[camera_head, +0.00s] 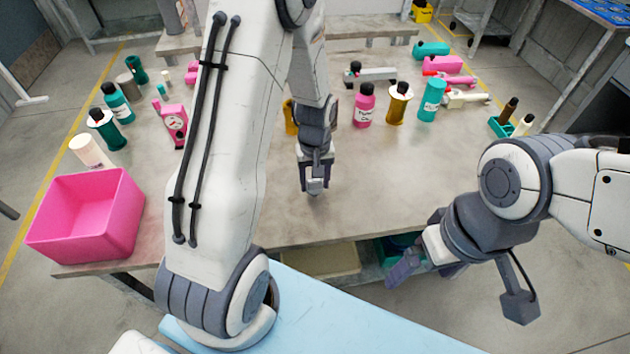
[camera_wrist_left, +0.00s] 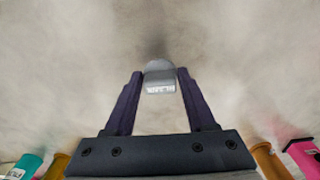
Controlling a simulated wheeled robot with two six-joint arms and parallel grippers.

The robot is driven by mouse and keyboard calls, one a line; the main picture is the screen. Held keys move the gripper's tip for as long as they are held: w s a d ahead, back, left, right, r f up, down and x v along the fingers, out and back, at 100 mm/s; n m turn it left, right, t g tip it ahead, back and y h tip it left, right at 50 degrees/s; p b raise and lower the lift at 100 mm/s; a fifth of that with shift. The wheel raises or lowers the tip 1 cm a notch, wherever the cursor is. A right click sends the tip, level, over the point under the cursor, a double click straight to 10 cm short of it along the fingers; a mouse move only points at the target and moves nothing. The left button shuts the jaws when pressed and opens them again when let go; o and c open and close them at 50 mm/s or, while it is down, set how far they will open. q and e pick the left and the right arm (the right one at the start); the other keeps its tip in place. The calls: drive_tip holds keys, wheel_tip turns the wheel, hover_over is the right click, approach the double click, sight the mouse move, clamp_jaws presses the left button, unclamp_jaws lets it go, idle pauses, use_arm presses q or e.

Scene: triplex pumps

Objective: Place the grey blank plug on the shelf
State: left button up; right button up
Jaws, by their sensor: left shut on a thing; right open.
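My left gripper (camera_head: 316,186) hangs pointing down over the middle of the workbench (camera_head: 370,205). In the left wrist view its two dark fingers (camera_wrist_left: 159,74) are shut on the grey blank plug (camera_wrist_left: 160,87), a small light-grey piece with a rounded end and a pale marking. Only the plug's end shows between the fingertips, with bare bench surface beyond it. In the head view the plug is too small to make out clearly. My right gripper (camera_head: 425,266) is open and empty, low in front of the bench's right front edge. A raised grey shelf-like ledge (camera_head: 360,29) stands at the back.
A pink bin (camera_head: 88,217) sits at the bench's left front corner. Bottles and pink parts stand at left. A pink bottle (camera_head: 364,105), a gold bottle (camera_head: 397,104) and a teal bottle (camera_head: 432,100) stand behind my left gripper. The bench's front middle is clear.

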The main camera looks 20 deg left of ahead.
use_arm(q)
drive_tip(key=shift+f, duration=0.25)
drive_tip(key=shift+f, duration=0.2)
drive_tip(key=o, duration=1.4)
drive_tip(key=shift+c, duration=0.2)
